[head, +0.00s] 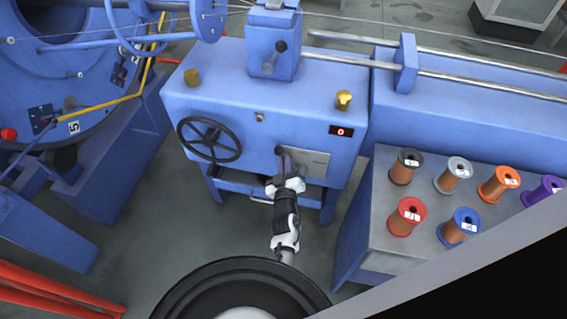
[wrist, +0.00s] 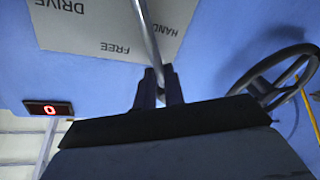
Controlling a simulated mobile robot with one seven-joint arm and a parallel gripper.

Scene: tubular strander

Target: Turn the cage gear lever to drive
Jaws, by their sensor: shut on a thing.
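The cage gear lever (wrist: 147,30) is a bare metal rod in the wrist view, running from the top edge down between my fingertips. Behind it is a grey plate (wrist: 95,25) with DRIVE, FREE and HAND lettered upside down. The rod crosses the plate between DRIVE and HAND, close to FREE; which setting it stands at I cannot tell. My gripper (wrist: 160,82) is shut on the lever's end. In the head view my gripper (head: 286,165) is at the front of the blue gearbox, over the left part of the plate (head: 308,162); it mostly hides the lever there.
A black handwheel (head: 209,139) is left of my gripper. A red display (head: 341,131) reads 0 at the right of the blue gearbox (head: 230,85). A grey table (head: 375,215) with several wire spools stands at the right. Floor left of my arm is clear.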

